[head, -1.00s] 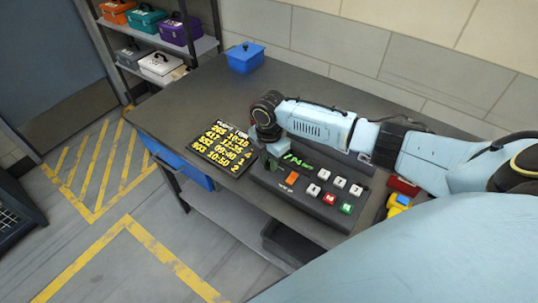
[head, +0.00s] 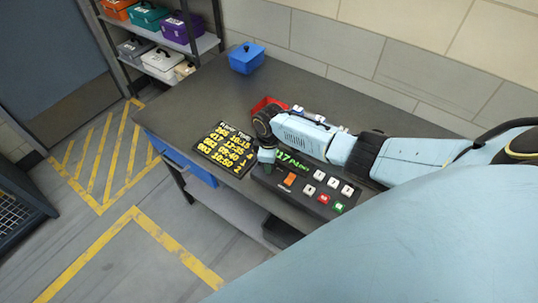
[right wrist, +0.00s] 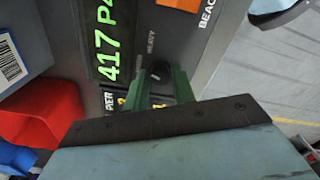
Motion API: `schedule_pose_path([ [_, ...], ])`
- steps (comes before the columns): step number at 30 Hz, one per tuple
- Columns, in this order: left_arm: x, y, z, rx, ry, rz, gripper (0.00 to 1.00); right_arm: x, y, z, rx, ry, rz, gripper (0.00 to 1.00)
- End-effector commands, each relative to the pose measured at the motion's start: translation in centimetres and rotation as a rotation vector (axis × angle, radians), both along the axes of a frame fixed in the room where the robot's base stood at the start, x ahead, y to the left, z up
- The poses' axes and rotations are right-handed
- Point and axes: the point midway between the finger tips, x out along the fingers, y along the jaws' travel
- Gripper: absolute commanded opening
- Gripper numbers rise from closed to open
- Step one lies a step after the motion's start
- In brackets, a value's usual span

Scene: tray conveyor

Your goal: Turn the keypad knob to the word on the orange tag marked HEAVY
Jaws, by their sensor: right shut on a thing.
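The dark keypad (head: 325,209) lies on the table, with white, red and green keys and an orange key (head: 290,179). In the right wrist view the orange key (right wrist: 180,4) has the word BEACON beside it. My right gripper (head: 267,163) reaches down at the keypad's left end. In the right wrist view its green fingers (right wrist: 161,82) are shut on the small dark knob (right wrist: 160,68). The word HEAVY is printed just above the knob there. The green display (right wrist: 108,40) reads 417 P4, the rest cut off. I cannot make out a separate orange tag. My left gripper is out of view.
A black board (head: 229,148) with yellow rows stands left of the keypad. A blue box (head: 246,58) is at the table's back. A red thing (right wrist: 45,110) lies behind the gripper. Shelves with toolboxes (head: 147,19) stand at the back left.

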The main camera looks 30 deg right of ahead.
Motion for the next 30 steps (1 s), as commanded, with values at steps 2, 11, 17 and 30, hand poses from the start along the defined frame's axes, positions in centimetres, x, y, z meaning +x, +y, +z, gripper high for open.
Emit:
schedule_pose_path([
  [2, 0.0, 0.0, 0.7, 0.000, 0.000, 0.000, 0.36, -0.1, 0.1, 0.2, 0.001, 0.004, -0.070, 0.03],
  [11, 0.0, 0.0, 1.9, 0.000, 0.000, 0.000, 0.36, 0.0, 0.1, 0.1, 0.001, 0.002, -0.298, 0.03],
  [17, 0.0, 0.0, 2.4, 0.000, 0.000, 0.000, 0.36, 0.0, 0.0, 0.1, -0.001, 0.002, -0.393, 0.03],
  [30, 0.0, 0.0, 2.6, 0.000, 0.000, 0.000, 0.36, 0.0, 0.0, 0.0, -0.001, 0.001, -0.458, 0.03],
])
